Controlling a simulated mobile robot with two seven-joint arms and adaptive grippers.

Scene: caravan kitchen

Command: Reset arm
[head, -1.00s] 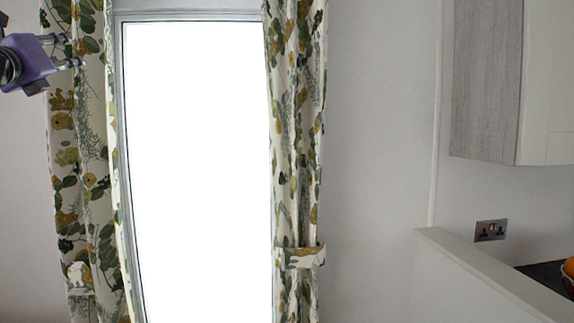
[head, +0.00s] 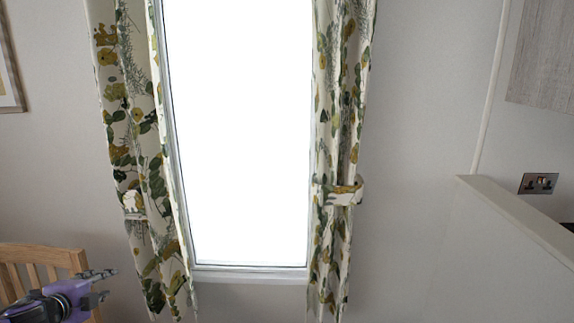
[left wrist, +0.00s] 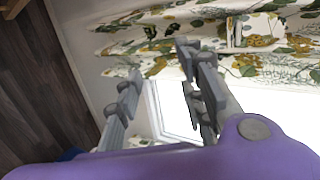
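My left gripper (head: 104,285) is at the lower left of the head view, in front of a wooden chair back. It has a purple body and grey fingers. In the left wrist view its fingers (left wrist: 165,95) stand apart with nothing between them, so it is open and empty. Beyond the fingers in that view are the floral curtain (left wrist: 160,65) and the bright window. My right gripper is not in view.
A bright window (head: 240,130) stands between two floral curtains (head: 340,130). A wooden chair (head: 45,257) is at the lower left. A pale partition (head: 500,250) and a wall socket (head: 538,183) are at the right. Dark floor (left wrist: 45,90) shows in the left wrist view.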

